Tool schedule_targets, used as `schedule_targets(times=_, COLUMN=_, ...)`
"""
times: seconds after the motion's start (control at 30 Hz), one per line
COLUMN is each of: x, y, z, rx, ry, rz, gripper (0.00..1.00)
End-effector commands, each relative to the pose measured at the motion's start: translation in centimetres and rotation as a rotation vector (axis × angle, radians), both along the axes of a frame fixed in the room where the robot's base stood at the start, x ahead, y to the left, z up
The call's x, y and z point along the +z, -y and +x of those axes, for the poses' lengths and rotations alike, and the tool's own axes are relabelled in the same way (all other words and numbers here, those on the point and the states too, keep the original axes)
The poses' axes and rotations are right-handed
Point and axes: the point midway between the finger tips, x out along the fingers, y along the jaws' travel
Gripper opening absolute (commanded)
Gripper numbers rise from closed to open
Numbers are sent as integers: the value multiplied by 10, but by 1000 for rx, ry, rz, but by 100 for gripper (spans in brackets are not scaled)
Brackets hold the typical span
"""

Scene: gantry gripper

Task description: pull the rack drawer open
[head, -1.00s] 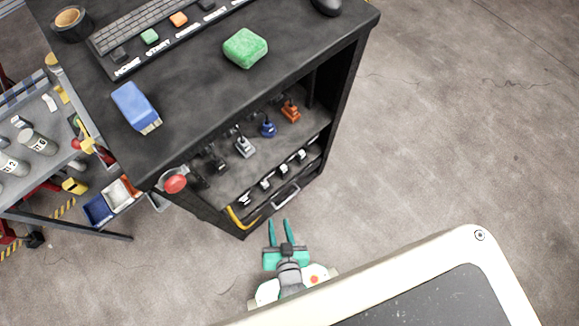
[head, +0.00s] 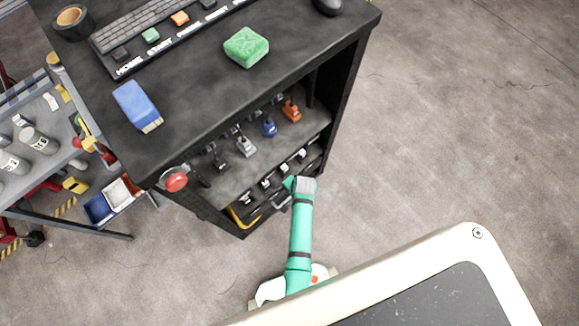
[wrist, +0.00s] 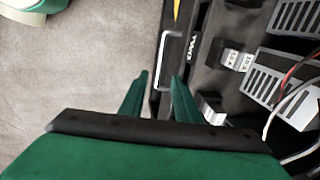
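The rack drawer (head: 248,218) is at the bottom front of the black cabinet and looks shut. Its silver bar handle (head: 281,204) is partly hidden behind my gripper (head: 293,185) in the head view. In the wrist view the handle (wrist: 163,62) is a pale bar on the dark drawer front. My gripper (wrist: 160,75) shows there with two green fingers spread apart and nothing between them. The handle lies just beyond the fingertips, in line with the gap. I cannot tell whether the fingers touch it.
The black cabinet (head: 200,70) carries a keyboard (head: 150,25), a green block (head: 246,47) and a blue block (head: 137,106). A red button (head: 176,182) sticks out at its front left corner. Levers and switches stand on the open shelf. Floor right of the cabinet is clear.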

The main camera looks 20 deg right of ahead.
Motion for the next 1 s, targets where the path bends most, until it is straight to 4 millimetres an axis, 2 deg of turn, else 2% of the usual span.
schedule_targets(times=0.17, x=-12, y=0, z=3, rx=-6, ry=-6, rz=5, gripper=29)
schedule_targets(times=0.7, x=-86, y=-5, z=17, rx=-3, ry=-6, rz=4, gripper=29)
schedule_targets(times=1.0, x=-104, y=-7, z=20, rx=-3, ry=-4, rz=3, gripper=29)
